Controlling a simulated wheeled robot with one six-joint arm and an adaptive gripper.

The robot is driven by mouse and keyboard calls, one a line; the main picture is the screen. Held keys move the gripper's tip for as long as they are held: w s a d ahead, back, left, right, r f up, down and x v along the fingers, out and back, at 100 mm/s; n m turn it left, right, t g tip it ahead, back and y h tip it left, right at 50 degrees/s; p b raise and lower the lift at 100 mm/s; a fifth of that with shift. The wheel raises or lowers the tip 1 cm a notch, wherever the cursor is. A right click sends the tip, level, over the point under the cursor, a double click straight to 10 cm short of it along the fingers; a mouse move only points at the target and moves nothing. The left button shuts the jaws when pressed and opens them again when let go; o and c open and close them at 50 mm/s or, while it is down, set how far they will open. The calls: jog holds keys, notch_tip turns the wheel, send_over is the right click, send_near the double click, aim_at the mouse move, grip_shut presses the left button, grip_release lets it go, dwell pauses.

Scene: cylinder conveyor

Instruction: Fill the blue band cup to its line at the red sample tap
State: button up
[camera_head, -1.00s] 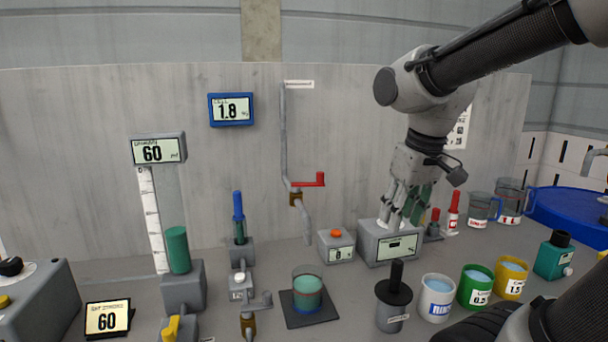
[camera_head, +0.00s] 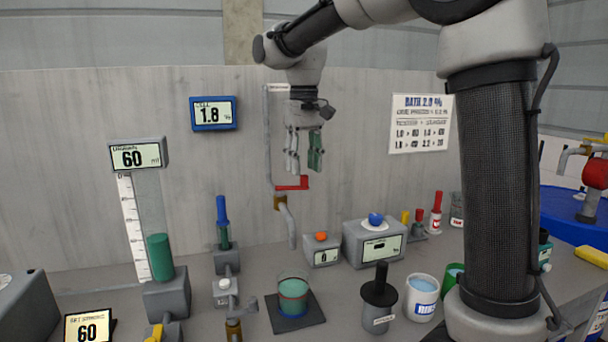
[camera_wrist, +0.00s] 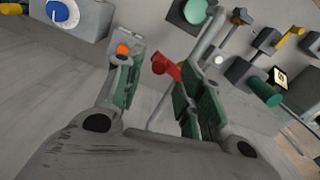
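The clear cup (camera_head: 293,296) stands upright on a dark square mat (camera_head: 314,316). It holds green liquid and has a red line and a blue band near its base. The red tap handle (camera_head: 292,184) sits on a wall pipe, pointing right; the pipe's spout (camera_head: 291,235) ends behind and above the cup. My gripper (camera_head: 303,160) is open and empty, just above the red handle. In the wrist view, the handle (camera_wrist: 165,66) shows between my spread fingers (camera_wrist: 155,85); no contact is clear. The cup also shows at the top of the wrist view (camera_wrist: 192,11).
A grey box with a display (camera_head: 375,245) carries a blue knob; a smaller box with an orange button (camera_head: 321,237) stands beside it. A black-handled pot (camera_head: 380,296) and a rinse cup (camera_head: 421,298) stand to the right. Displays read 60 and 1.8.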

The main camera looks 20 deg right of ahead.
aim_at(304, 176)
jog(key=shift+f, duration=1.6)
grip_shut()
jog(key=w+n, duration=0.1)
jog(key=n, duration=0.1)
jog(key=shift+w+d+n, duration=0.1)
jog(key=shift+w+n, duration=0.05)
jog(key=shift+n, duration=0.25)
grip_release()
